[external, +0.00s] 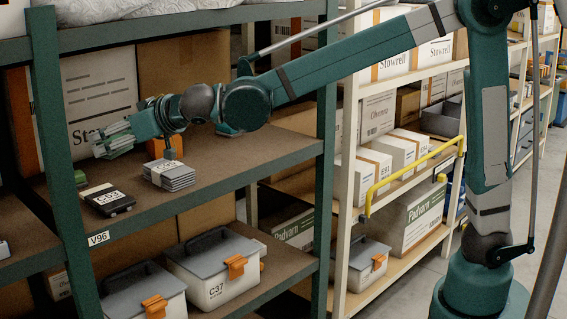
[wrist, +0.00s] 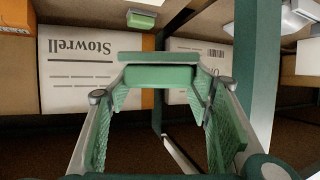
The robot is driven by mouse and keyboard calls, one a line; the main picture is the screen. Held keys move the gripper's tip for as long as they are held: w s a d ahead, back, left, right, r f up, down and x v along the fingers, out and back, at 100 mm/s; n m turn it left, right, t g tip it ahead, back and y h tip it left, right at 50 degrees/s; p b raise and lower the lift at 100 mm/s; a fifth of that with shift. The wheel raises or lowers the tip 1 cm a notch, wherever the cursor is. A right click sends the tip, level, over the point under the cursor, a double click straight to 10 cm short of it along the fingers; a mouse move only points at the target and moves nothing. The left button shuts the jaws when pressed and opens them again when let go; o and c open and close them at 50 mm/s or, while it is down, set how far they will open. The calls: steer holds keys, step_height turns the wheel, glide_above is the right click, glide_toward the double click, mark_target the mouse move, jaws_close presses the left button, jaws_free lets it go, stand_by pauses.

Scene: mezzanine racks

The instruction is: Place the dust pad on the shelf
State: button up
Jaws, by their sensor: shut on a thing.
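My gripper (external: 112,146) reaches over the upper brown shelf (external: 225,165) in the external view, in front of a white Stowrell carton and above the shelf surface. In the wrist view, my gripper's lattice fingers (wrist: 160,84) are shut on a green pad (wrist: 160,76), which spans the space between the fingertips. I take this to be the dust pad. It is held apart from the shelf; in the external view the fingers make it hard to distinguish.
On the shelf are a black case (external: 107,200), a stack of grey packets (external: 168,175), a small green item (external: 80,178) and an orange box (external: 163,146). A green upright (external: 62,150) stands left. Bare shelf lies right of the packets.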

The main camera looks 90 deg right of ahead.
steer(key=w+d+f+m+g+h+p, duration=0.15)
steer(key=w+d+p, duration=0.35)
steer(key=d, duration=1.1)
steer(key=w+d+f+m+g+h+p, duration=0.15)
steer(key=w+d, duration=0.55)
steer(key=d, duration=0.8)
steer(key=shift+t, duration=0.3)
steer(key=f, duration=0.4)
steer(key=shift+d+f, duration=0.2)
steer(key=shift+d, duration=0.1)
steer(key=shift+f+p, duration=0.4)
steer(key=shift+f, duration=2.1)
steer(key=shift+f, duration=0.1)
steer(key=shift+f, duration=2.2)
steer(key=shift+f, duration=0.15)
